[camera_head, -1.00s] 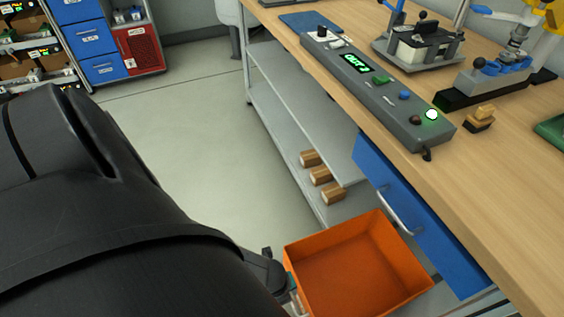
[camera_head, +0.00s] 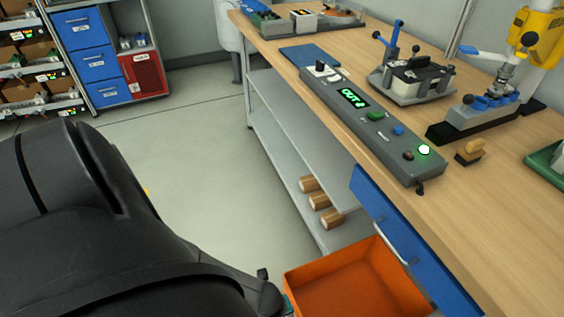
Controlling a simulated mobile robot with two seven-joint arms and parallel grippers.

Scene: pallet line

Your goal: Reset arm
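My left arm, a large black link, fills the lower left of the head view. Its far end (camera_head: 262,292) is beside the left corner of an orange bin (camera_head: 345,252). The fingers of the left gripper cannot be made out there; a small teal and grey part shows at the bin's edge. Whether the arm touches the bin I cannot tell. The bin looks empty and is below the workbench, in front of its blue drawer (camera_head: 400,240). My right arm and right gripper are not in view.
The wooden workbench (camera_head: 480,215) runs along the right. On it are a grey control box (camera_head: 340,112) with a green lit display, a clamp fixture (camera_head: 415,80) and a yellow press (camera_head: 535,45). Wooden cylinders (camera_head: 320,201) lie on the lower shelf. The floor to the left is clear.

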